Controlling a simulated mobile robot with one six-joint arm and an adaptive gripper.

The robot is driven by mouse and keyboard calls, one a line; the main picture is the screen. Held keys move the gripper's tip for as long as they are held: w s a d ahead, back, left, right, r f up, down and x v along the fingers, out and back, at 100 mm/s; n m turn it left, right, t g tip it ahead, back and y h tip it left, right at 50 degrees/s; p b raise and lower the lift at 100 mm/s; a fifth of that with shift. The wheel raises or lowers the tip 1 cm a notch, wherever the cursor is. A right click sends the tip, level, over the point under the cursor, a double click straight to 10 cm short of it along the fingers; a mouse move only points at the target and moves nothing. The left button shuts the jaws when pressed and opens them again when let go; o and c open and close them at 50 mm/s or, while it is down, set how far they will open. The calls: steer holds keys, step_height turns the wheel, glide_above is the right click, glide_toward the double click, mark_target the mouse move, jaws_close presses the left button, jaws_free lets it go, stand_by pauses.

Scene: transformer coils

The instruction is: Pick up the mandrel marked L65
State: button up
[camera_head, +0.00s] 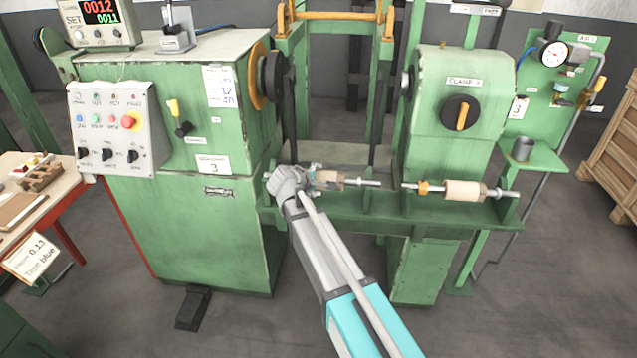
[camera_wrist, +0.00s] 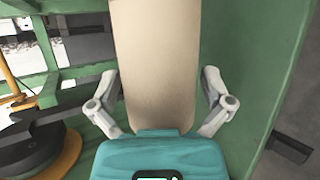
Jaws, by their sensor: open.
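Two mandrels lie on the green rack of the winding machine. The left mandrel (camera_head: 330,177) has a beige cylinder body on a metal shaft and is partly hidden by my gripper. The right mandrel (camera_head: 462,191) has a similar beige body and an orange-yellow collar at its left end. No L65 marking is readable on either one. My gripper (camera_head: 313,174) is at the left end of the left mandrel. In the wrist view a beige cylinder (camera_wrist: 156,60) lies between the two fingers of my gripper (camera_wrist: 160,88), which are open, with gaps visible on both sides.
The green rack (camera_head: 385,211) runs along the machine's front. The machine's left housing (camera_head: 225,225) with its spindle disc (camera_head: 272,76) and the tailstock (camera_head: 465,105) stand behind it. A side table (camera_head: 60,200) is at left, a wooden crate (camera_head: 612,150) at right.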

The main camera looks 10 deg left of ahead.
stand_by(0.4)
steer(key=c, duration=1.1)
steer(key=shift+r, duration=0.2)
steer(key=shift+r+p, duration=0.95)
steer(key=shift+p, duration=0.2)
steer(key=shift+s+d+r+p, duration=0.75)
steer(key=shift+s+r+p, duration=1.05)
steer(key=shift+s, duration=0.4)
steer(key=shift+s+d+r+p, duration=0.75)
steer(key=shift+s+r+p, duration=1.05)
steer(key=shift+s, duration=0.4)
steer(key=shift+s+d+r+p, duration=0.75)
steer(key=shift+s+r+p, duration=1.05)
steer(key=shift+s, duration=0.4)
